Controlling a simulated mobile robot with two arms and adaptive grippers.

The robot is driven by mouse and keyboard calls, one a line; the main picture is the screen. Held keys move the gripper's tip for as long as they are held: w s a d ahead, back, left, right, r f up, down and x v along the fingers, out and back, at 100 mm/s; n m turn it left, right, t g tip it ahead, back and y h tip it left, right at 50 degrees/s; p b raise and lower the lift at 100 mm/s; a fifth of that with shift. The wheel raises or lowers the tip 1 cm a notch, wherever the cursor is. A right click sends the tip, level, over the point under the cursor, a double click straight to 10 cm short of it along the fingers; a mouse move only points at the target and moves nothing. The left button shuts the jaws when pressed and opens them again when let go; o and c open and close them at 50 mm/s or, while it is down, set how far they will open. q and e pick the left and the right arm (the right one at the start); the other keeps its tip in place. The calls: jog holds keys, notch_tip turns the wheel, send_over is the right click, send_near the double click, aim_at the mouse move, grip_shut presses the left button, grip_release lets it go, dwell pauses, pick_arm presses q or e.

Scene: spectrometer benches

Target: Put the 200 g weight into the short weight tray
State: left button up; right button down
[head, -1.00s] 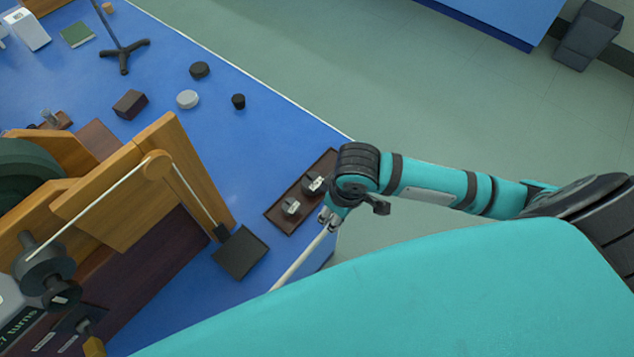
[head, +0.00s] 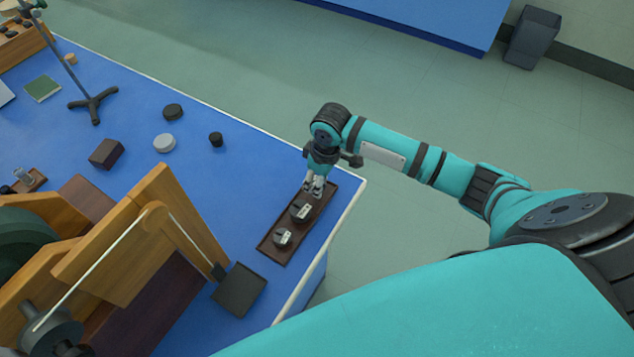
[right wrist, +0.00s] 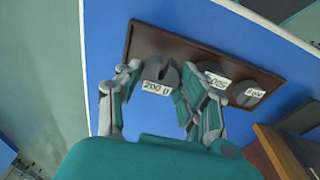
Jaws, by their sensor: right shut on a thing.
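The 200 g weight (right wrist: 157,82) is a dark slotted disc with a white "200 g" label in the right wrist view. It is at one end of a long dark brown tray (right wrist: 137,42), which also shows in the head view (head: 272,249). My right gripper (right wrist: 158,92) is shut on this weight, one finger on each side. In the head view my right gripper (head: 316,187) is at the tray's far end and hides the weight. I cannot tell whether the weight still touches the tray, or which thing is the short weight tray. My left gripper is not in view.
Two labelled weights (head: 301,211) (head: 283,237) sit in the brown tray. A dark square plate (head: 239,290) lies near a wooden apparatus (head: 150,225) with a cord. Loose discs (head: 164,143) and a stand (head: 94,104) are farther back.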

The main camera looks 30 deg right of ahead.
jog(key=shift+w+d+f, duration=0.1)
jog(key=shift+w+f, duration=0.1)
jog(key=shift+w, duration=0.4)
jog(key=shift+f+p, duration=0.5)
jog(key=shift+f, duration=1.1)
jog(key=shift+f, duration=0.15)
jog(key=c, duration=0.8)
grip_release()
jog(key=shift+s, duration=0.1)
jog(key=r, duration=0.8)
jog(key=s+r+b, duration=0.1)
jog(key=r, duration=0.3)
jog(key=shift+s+d+r, duration=0.1)
jog(key=shift+d, duration=0.25)
